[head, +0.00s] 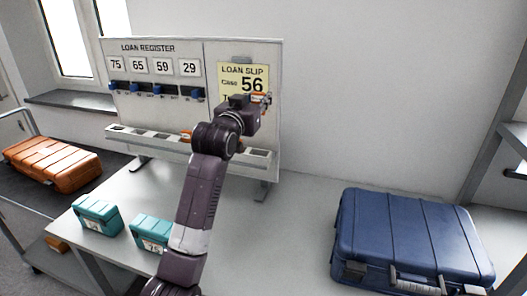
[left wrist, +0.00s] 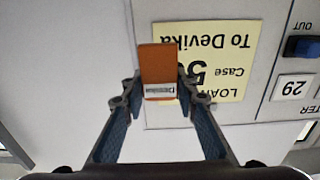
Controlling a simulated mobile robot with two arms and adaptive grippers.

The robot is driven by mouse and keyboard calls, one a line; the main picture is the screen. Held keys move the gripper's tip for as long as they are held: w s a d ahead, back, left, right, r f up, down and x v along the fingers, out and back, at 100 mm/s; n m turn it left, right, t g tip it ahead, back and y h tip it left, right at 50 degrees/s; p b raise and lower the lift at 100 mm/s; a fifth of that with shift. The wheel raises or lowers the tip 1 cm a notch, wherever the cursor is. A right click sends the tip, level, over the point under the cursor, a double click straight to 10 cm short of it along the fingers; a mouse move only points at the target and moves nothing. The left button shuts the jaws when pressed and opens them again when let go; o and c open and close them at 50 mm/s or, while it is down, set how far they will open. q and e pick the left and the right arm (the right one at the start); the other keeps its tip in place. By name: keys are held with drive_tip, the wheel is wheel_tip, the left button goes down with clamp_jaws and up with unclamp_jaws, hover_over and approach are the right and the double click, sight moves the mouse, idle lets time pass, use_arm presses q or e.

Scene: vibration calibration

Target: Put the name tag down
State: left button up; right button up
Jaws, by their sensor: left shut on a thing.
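The name tag (left wrist: 158,62) is orange with a small white printed label, and it sits between the fingers of my left gripper (left wrist: 155,88) in the left wrist view. The gripper is shut on it. In the head view my left gripper (head: 262,102) is in front of the yellow loan slip (head: 230,72) on the board, and a bit of orange shows at its tip. The slip reads "Case 56" and also shows upside down in the left wrist view (left wrist: 225,45). I cannot tell whether the tag touches the board. My right gripper is not in view.
The loan register board (head: 190,55) has several number cards and blue switches. A grey slotted rail (head: 150,137) runs below it, with an orange item (head: 186,136). Teal cases (head: 97,215) stand front left, a blue suitcase (head: 405,240) right, an orange case (head: 55,163) far left. The middle tabletop is clear.

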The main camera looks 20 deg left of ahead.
use_arm(q)
wheel_tip(320, 180, down, 5)
drive_tip(key=shift+a+f, duration=0.1)
wheel_tip(320, 180, down, 6)
drive_tip(key=shift+f, duration=0.15)
wheel_tip(320, 180, down, 4)
drive_tip(key=shift+r+p, duration=0.1)
drive_tip(key=shift+p, duration=0.25)
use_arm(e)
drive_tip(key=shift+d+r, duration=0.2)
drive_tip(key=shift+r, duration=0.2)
use_arm(q)
drive_tip(key=o, duration=1)
drive_tip(key=shift+o, duration=0.2)
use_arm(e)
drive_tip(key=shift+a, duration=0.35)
